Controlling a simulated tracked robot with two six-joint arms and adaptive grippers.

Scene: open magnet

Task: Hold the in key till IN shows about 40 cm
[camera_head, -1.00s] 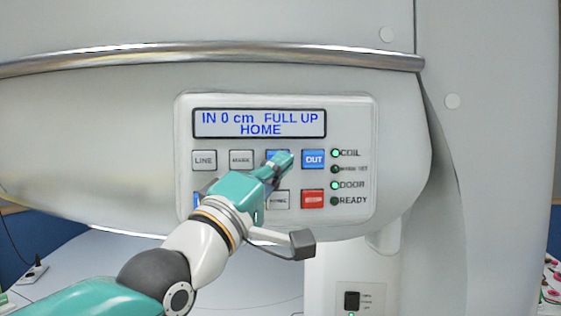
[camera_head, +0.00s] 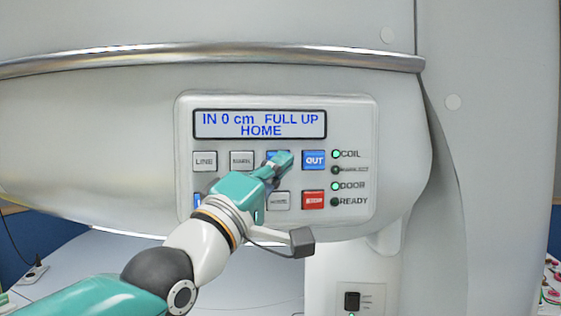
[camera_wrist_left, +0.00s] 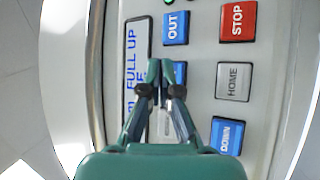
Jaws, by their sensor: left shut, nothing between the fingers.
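The control panel (camera_head: 362,140) is on the front of the white magnet. Its display (camera_head: 260,124) reads "IN 0 cm FULL UP HOME". My left gripper (camera_head: 283,160) is shut and empty, its fingertips in front of the blue key (camera_head: 271,154) left of OUT. The fingers hide most of that key, so its label cannot be read. In the left wrist view the shut fingertips (camera_wrist_left: 160,68) are beside this blue key (camera_wrist_left: 180,72); whether they touch it I cannot tell. The blue OUT key (camera_head: 314,160) is just to the right. My right gripper is not in view.
A red STOP key (camera_head: 313,200) is below OUT. LINE (camera_head: 204,161) is at the upper left of the keys. The COIL (camera_head: 336,154) and DOOR lamps glow green; READY is dark. A metal rail (camera_head: 210,55) runs above the panel.

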